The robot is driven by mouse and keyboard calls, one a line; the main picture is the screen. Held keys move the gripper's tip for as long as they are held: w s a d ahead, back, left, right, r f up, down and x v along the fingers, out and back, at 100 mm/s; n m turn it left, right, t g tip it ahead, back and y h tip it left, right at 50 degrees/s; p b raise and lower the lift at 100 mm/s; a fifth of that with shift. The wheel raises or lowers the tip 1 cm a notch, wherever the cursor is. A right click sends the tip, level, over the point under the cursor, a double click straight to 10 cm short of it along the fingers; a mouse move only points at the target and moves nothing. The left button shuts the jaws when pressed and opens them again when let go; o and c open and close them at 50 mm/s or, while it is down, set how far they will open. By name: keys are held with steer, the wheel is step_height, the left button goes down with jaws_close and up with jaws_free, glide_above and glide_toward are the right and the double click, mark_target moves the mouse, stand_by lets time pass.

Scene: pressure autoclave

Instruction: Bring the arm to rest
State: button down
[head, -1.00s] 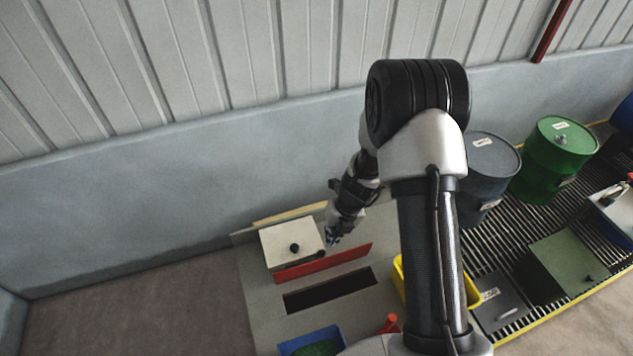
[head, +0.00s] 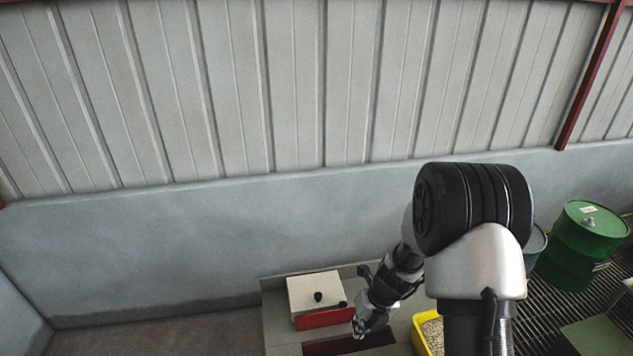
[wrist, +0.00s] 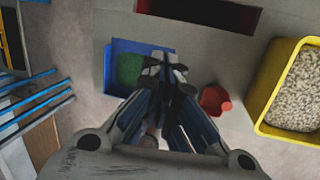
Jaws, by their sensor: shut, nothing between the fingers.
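My gripper (head: 360,328) is at the end of my bent arm, above the grey bench (head: 278,325), just right of a cream box with a black knob (head: 314,291) and a red front panel (head: 325,319). In the wrist view my gripper (wrist: 165,70) points down with its fingers together and nothing between them. Below it, apart from the fingers as far as I can tell, is a blue tray (wrist: 113,48) with green contents.
A red object (wrist: 214,100) and a yellow bin (wrist: 262,88) of pale granules stand right of the gripper in the wrist view. A dark slot (head: 350,343) opens in the bench. Green drum (head: 580,245) stands at right. The wall is behind.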

steer(key=s+r+n+t+b, duration=0.1)
steer(key=s+r+n+b, duration=0.25)
steer(key=r+n, duration=0.45)
steer(key=s+r+n+t+b, duration=0.1)
steer(key=s+r+n+b, duration=0.1)
steer(key=r+n+b, duration=0.5)
steer(key=s+d+f+n+t+h+b, duration=0.1)
steer(key=s+n+b, duration=0.6)
steer(key=s+n, duration=1)
steer(key=d+n+h, duration=0.1)
steer(key=d+n, duration=0.1)
steer(key=shift+s+n+t+h, duration=0.15)
steer(key=shift+n+t+h, duration=0.15)
